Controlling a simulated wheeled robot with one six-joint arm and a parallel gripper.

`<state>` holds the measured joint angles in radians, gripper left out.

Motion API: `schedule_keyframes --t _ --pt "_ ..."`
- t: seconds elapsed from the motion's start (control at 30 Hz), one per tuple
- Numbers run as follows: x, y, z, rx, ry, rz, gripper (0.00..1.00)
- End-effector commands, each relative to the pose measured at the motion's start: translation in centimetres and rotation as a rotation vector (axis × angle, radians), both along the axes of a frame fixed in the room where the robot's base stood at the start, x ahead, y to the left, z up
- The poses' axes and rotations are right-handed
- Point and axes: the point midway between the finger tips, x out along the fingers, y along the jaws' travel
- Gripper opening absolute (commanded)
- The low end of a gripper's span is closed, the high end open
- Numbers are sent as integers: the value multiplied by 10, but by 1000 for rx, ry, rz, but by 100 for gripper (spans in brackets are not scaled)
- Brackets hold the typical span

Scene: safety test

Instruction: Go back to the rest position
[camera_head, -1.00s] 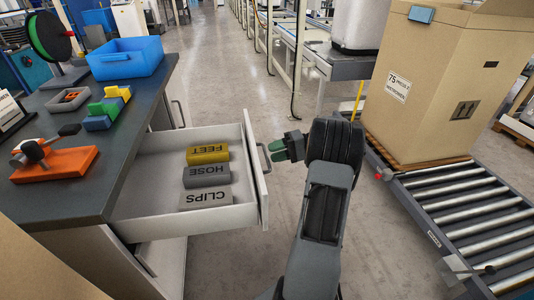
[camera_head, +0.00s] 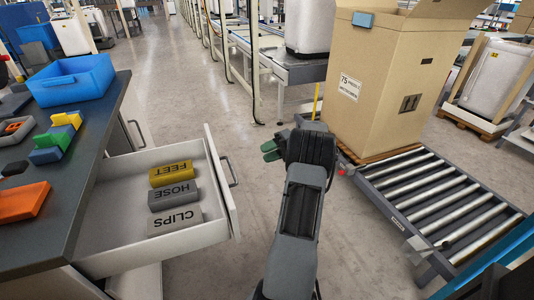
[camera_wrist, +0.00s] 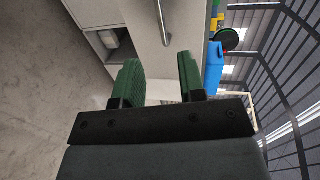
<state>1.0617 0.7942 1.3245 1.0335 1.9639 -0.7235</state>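My gripper (camera_head: 270,150) is in the middle of the head view, over the floor just right of the open drawer (camera_head: 222,225). In the wrist view its two green fingers (camera_wrist: 160,82) stand apart with nothing between them. The drawer front and its handle (camera_wrist: 160,22) show beyond the fingers there. The gripper appears apart from the handle. The drawer holds a yellow FEET block (camera_head: 171,182), a grey HOSE block (camera_head: 161,205) and a grey CLIPS block (camera_head: 162,228).
The dark worktop (camera_head: 85,150) on the left bears a blue bin (camera_head: 70,92), coloured blocks (camera_head: 50,150) and an orange part (camera_head: 20,207). A roller conveyor (camera_head: 435,200) with a large cardboard box (camera_head: 370,110) stands right. Floor between drawer and conveyor (camera_head: 225,110) is clear.

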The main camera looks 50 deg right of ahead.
Motion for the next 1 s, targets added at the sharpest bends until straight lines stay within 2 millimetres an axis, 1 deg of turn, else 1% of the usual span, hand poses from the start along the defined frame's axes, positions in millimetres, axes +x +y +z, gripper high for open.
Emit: schedule_keyframes --t 0.33,0.4,0.47,0.57,0.6,0.67,0.7,0.73,0.77,0.8,0.87,0.9,1.0 --pt "1 1 1 -2 1 1 37" --pt "3 7 8 -12 15 10 37" --pt "8 18 21 -37 42 25 37" --pt "20 56 56 -116 127 71 37" --pt "24 77 74 -165 172 97 37" --pt "28 114 103 -260 244 134 37" --pt "27 139 121 -332 289 157 37" --pt "24 157 134 -390 318 173 37" --pt "21 174 147 -450 343 185 37" --pt "14 196 162 -531 369 200 37" --pt "2 225 184 -653 391 216 37" --pt "-7 242 197 -735 395 221 37" --pt "-33 276 227 -926 369 225 37"
